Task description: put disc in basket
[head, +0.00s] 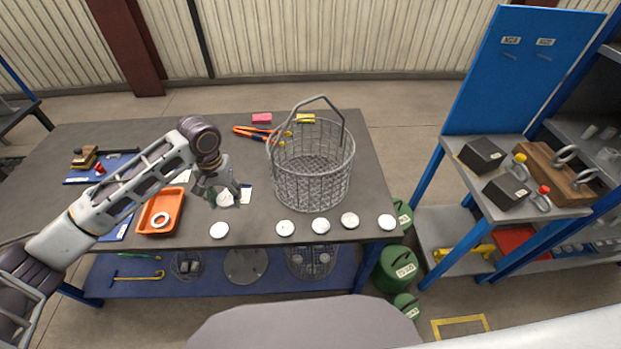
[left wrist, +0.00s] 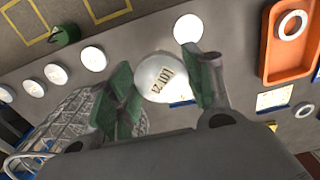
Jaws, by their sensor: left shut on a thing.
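My left gripper (head: 224,195) is shut on a white disc (left wrist: 156,80) with dark printed lettering. In the left wrist view the disc sits between the two green-padded fingers of the gripper (left wrist: 160,88). In the head view the gripper is left of the wire basket (head: 313,178), over the table and outside the basket. The basket stands upright with its handle raised; it also shows in the left wrist view (left wrist: 68,122). Several more white discs lie in a row along the table's front edge, among them a leftmost disc (head: 219,230) and a rightmost disc (head: 387,222).
An orange tray (head: 147,226) holding a white ring (head: 160,220) is left of the gripper. Orange-handled pliers (head: 252,131) and a pink block (head: 262,118) lie behind, near the basket. Green weights (head: 395,268) stand on the floor beside the table. A blue rack (head: 500,75) is at right.

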